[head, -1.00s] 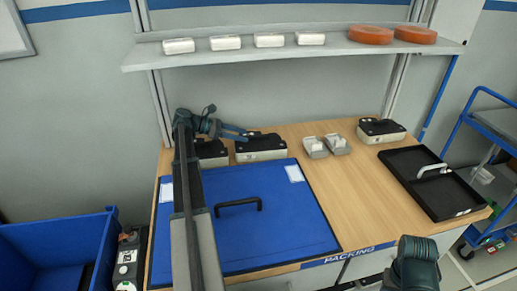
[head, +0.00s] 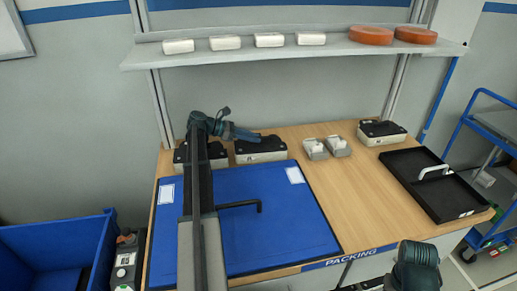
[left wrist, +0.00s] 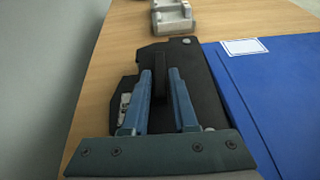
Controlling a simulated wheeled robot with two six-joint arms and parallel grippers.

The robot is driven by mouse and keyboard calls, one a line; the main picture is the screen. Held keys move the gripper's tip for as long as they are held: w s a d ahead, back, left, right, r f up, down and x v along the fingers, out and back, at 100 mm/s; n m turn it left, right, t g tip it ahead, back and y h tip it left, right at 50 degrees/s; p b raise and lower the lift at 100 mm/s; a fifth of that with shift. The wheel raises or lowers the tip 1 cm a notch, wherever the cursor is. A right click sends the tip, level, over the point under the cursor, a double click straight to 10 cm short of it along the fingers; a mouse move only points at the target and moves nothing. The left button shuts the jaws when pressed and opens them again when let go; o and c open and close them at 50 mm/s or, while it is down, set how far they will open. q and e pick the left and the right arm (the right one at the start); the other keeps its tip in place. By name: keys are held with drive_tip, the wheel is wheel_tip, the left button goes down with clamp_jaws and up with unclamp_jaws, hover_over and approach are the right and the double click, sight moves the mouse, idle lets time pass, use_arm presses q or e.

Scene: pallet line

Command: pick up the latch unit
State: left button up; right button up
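Several black-topped units with cream bases stand at the back of the table. I take the middle one (head: 262,150) to be the latch unit; another (head: 181,155) is left of it and one (head: 382,132) is at the back right. My left gripper (head: 256,137) is over the middle unit. In the left wrist view, the left gripper (left wrist: 160,75) is open, its blue fingers on either side of a black handle bar on the unit's black top (left wrist: 203,95). A small silver latch shows beside the left finger. Contact cannot be told. My right gripper's fingers are out of view.
A blue panel (head: 280,215) with a black handle covers the front left of the table. Two small grey holders (head: 315,149) stand right of the middle unit. A black tray (head: 440,205) lies at the right. A shelf (head: 300,52) hangs above the back.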

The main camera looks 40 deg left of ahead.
use_arm(q)
clamp_jaws()
idle(1.1)
